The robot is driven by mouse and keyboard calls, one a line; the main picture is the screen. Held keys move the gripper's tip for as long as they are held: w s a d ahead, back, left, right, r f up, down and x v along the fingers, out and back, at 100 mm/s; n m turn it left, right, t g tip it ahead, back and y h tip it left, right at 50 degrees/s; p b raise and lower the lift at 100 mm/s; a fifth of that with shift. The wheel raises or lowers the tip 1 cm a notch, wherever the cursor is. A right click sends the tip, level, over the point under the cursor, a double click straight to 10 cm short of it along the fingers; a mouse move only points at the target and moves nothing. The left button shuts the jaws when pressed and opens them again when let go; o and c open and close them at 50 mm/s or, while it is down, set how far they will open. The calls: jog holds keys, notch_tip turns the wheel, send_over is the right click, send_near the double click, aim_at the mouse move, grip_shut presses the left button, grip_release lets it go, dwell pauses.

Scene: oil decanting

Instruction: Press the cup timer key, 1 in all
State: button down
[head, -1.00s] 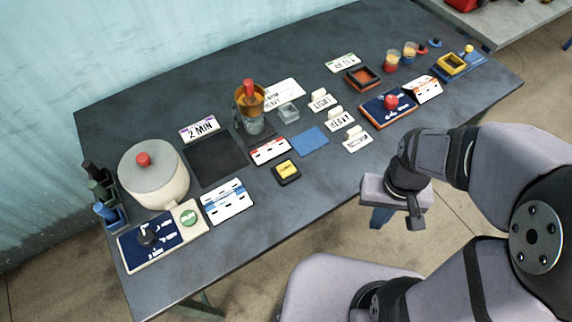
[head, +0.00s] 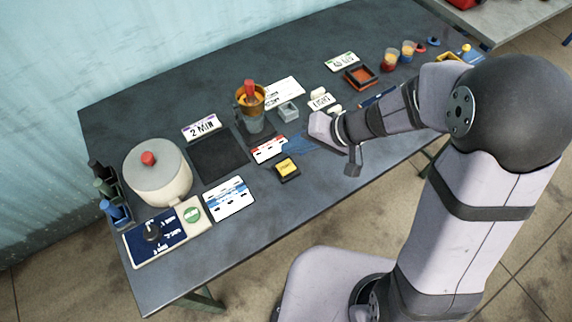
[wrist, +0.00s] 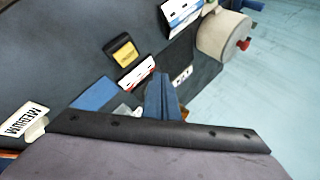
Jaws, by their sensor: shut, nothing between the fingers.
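A yellow key on a black square base (head: 286,168) sits near the front edge of the table; its lettering is too small to read. It also shows in the wrist view (wrist: 124,51). A green round key (head: 193,213) sits on the panel at the front left. I cannot tell from lettering which is the cup timer key. My gripper (head: 296,143) is over the blue mat, behind and right of the yellow key, apart from it. In the wrist view its blue fingers (wrist: 162,92) are together and empty.
An amber cup with a red top (head: 250,97) stands behind the yellow key. A pot with a red knob (head: 157,172) and a dial panel (head: 150,240) stand at left. The table in front of the yellow key is clear.

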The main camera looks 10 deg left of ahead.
jog(key=n, duration=0.3)
jog(key=w+n, duration=0.1)
jog(key=n, duration=0.1)
jog(key=shift+a+r+t, duration=0.3)
jog(key=shift+a+r, duration=0.05)
jog(key=shift+r, duration=0.05)
jog(key=shift+f, duration=0.1)
jog(key=b, duration=0.5)
send_over(290, 168)
notch_tip(290, 168, down, 8)
jog(key=shift+r, duration=0.25)
jog(key=shift+f+b, duration=0.6)
jog(key=shift+f+b, duration=0.8)
jog(key=shift+b, duration=0.8)
dwell(2.2)
jog(key=shift+r, duration=0.15)
jog(key=shift+r+p, duration=0.35)
jog(key=shift+r, duration=0.35)
